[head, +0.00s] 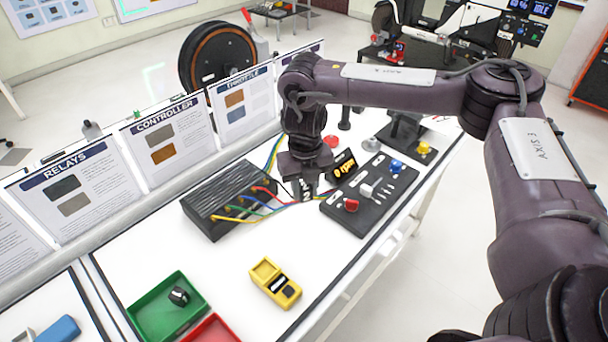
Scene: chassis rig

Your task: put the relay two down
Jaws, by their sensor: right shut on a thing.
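My right gripper (306,182) points down over the white bench, between the black ribbed box and the black switch board. It is shut on a small dark piece with white marking, which looks like relay two (306,192). The fingers hide most of this piece, and I cannot tell whether it touches what is below. Another small black block (179,296) lies in the green tray (140,325) at the lower left. My left gripper is not in view.
The black ribbed box (225,198) has coloured wires running toward the gripper. A yellow meter (275,283) and a red tray (213,330) are nearer. White bench is clear around the meter.

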